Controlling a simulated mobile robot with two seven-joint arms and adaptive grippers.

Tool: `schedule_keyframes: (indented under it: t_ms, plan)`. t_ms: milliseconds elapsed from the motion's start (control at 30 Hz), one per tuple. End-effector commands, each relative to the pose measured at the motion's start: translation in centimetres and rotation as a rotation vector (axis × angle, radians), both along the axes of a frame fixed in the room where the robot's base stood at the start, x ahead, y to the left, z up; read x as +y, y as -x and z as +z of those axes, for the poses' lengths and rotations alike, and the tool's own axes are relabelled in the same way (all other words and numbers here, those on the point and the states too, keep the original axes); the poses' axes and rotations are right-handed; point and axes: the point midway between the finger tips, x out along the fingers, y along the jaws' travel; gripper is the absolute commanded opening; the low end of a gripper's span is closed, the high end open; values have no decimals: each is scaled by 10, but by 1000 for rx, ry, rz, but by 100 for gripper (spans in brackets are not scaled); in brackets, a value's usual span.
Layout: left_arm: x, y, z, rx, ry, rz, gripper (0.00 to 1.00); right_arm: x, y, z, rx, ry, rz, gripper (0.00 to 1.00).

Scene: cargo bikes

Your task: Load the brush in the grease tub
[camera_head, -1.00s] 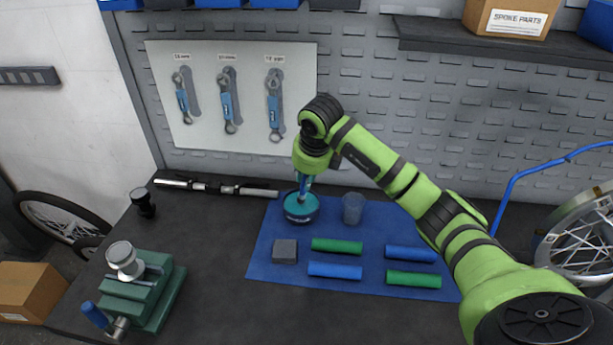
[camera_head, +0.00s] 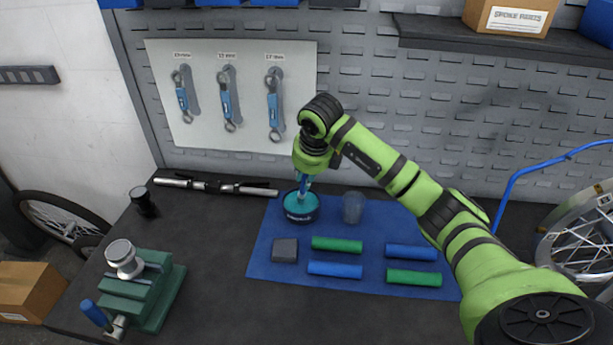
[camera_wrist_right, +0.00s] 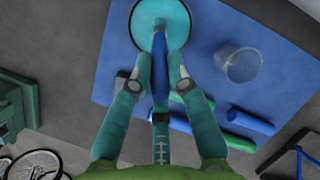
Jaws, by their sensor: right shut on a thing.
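My right gripper (camera_head: 304,180) points down over the tub. In the right wrist view my right gripper (camera_wrist_right: 160,62) is shut on the blue handle of the brush (camera_wrist_right: 160,78). The handle's far end reaches over the tub's contents. My left gripper is not in view.
A clear cup (camera_head: 353,208) stands just right of the tub. Green and blue grips (camera_head: 337,244) and a grey block (camera_head: 285,250) lie on the blue mat (camera_head: 262,262). A green vise (camera_head: 145,290) stands at the front left. A metal bar (camera_head: 215,187) lies along the back.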

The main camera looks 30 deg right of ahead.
Motion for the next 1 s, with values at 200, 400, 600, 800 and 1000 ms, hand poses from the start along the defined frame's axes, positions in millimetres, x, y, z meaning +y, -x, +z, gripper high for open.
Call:
schedule_keyframes:
  t_ms: [200, 400, 600, 800, 1000]
  plan:
    - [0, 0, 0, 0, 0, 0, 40, 1, 2, -3, 8, 0, 0, 0]
    - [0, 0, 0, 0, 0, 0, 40, 0, 2, -4, 10, -1, 1, 0]
    - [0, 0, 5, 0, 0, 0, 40, 0, 2, 3, 10, -1, 1, 0]
    - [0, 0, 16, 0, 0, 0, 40, 0, 1, 21, 5, 0, 0, 0]
    - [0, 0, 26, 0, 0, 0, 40, 0, 1, 38, 4, 1, -2, 0]
